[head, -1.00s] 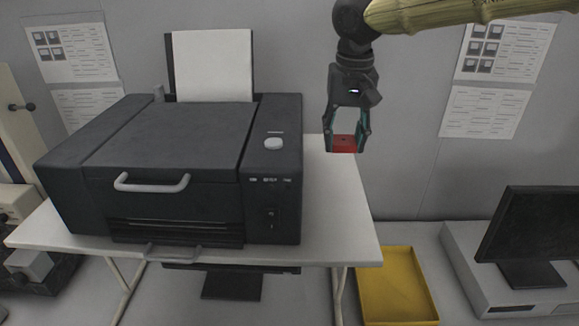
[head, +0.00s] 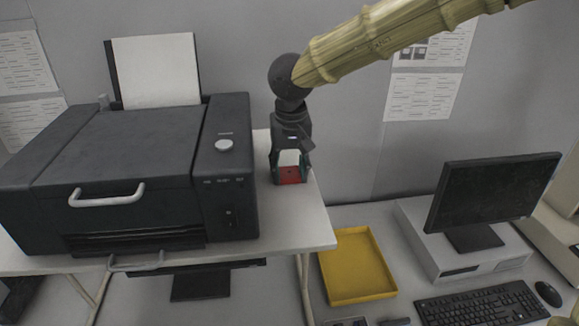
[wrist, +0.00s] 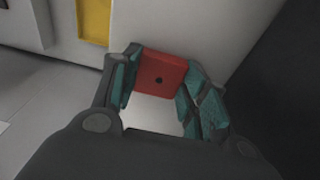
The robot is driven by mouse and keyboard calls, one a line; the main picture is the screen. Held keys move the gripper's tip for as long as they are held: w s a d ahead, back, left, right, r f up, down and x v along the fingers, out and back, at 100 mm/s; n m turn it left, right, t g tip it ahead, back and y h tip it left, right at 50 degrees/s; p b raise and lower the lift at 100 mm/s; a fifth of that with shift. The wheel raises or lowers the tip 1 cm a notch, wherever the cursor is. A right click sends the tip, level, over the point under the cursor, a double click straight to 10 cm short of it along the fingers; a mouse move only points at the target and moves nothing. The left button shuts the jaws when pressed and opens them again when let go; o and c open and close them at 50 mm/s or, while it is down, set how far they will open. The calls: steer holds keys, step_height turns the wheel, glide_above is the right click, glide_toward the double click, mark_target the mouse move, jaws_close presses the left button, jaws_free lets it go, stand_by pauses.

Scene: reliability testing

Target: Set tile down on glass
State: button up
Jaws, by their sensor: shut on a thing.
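In the wrist view the tile (wrist: 161,76) sits between the teal finger pads of my gripper (wrist: 158,88). In the head view my gripper points down at the right side of the dark printer (head: 125,150), over the strip of white table beside it. I cannot tell whether the tile touches the table. The printer's lid (head: 120,145) is shut, and no glass surface is visible.
The white table (head: 300,232) has a narrow free strip right of the printer. A yellow tray (head: 357,265) lies lower, to the right. A monitor (head: 493,200), a white box (head: 425,240) and a keyboard (head: 483,306) are farther right. The grey wall is behind.

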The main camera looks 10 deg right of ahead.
steer(key=shift+s+d+r, duration=0.15)
steer(key=shift+s, duration=0.25)
steer(key=o, duration=1.1)
steer(key=shift+w+f, duration=0.25)
steer(key=shift+s+r, duration=0.1)
steer(key=shift+s, duration=0.05)
